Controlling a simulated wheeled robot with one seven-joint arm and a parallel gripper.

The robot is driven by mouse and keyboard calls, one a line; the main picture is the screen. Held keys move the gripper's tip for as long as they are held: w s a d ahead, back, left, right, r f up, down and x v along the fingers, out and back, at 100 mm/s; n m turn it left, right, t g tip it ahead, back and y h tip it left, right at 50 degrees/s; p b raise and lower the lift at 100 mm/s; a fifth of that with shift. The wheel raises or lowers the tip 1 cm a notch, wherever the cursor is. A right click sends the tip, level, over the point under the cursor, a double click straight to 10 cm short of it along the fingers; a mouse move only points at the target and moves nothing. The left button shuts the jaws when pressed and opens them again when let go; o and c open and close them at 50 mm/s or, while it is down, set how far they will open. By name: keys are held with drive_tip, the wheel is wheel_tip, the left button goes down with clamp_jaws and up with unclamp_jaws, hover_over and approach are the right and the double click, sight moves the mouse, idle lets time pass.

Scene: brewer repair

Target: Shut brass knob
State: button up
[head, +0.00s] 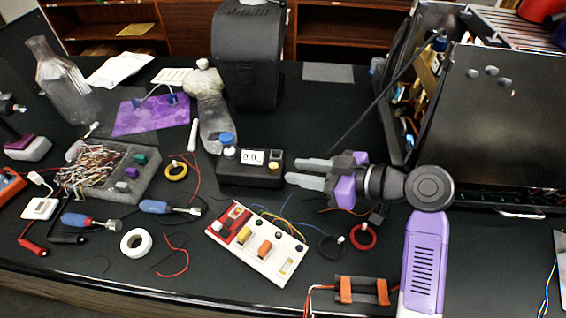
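A brass-coloured fitting (437,62), which may be the brass knob, shows inside the open side of the black brewer (480,115) at the right. It is small and partly hidden by the brewer's frame and panel, so I cannot tell whether it is open or shut. My gripper (290,172) is over the middle of the table, well to the left of and nearer than the brewer. Its two grey fingers point left with a gap between them. They look empty, close to a black box with a small display (250,167).
A white board with coloured parts (258,243) and a red tape ring (363,236) lie near my gripper. A thin dark rod (380,98) slants beside the brewer.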

sight(278, 168)
drive_tip(key=shift+p+x, duration=0.3)
drive_tip(key=shift+x, duration=2.2)
clamp_jaws()
